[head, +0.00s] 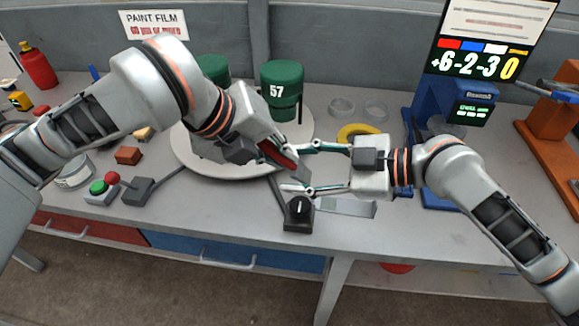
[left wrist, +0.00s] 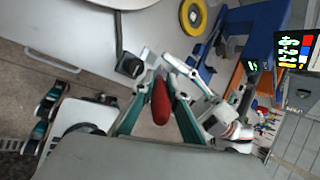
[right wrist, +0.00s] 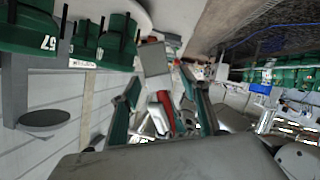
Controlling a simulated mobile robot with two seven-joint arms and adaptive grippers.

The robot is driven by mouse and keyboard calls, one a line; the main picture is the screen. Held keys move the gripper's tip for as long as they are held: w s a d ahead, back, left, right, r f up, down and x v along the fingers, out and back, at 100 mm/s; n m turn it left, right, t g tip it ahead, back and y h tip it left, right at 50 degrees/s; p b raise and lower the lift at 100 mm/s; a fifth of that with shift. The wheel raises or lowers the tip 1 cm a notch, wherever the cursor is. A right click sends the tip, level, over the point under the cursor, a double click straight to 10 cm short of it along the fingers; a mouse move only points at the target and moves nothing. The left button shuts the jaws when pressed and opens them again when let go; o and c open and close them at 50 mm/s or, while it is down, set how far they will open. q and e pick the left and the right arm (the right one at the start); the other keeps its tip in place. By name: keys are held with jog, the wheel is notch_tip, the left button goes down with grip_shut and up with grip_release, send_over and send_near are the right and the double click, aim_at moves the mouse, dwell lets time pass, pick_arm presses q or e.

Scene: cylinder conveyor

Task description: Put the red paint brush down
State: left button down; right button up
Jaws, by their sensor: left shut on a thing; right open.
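The red paint brush (head: 279,153) is held in my left gripper (head: 272,152), above the front right edge of the round white turntable. Its red handle shows between the left fingers in the left wrist view (left wrist: 161,101) and also in the right wrist view (right wrist: 164,112). A grey flat piece (right wrist: 155,58) shows near it; I cannot tell whether it is the brush's end. My right gripper (head: 288,168) is open, its two fingertips pointing left toward the brush. The brush end lies between or just beside these fingers; contact is not clear.
The white turntable (head: 200,160) carries green numbered cans (head: 283,84). A black knob box (head: 299,214) stands just below the right fingertips. A yellow ring (head: 357,133), clear dishes (head: 341,106) and a blue stand with a display lie right. A button box (head: 101,191) is left.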

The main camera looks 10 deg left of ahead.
jog(key=shift+x, duration=1.2)
jog(key=c, duration=1.2)
pick_arm(q)
jog(key=c, duration=1.9)
grip_release()
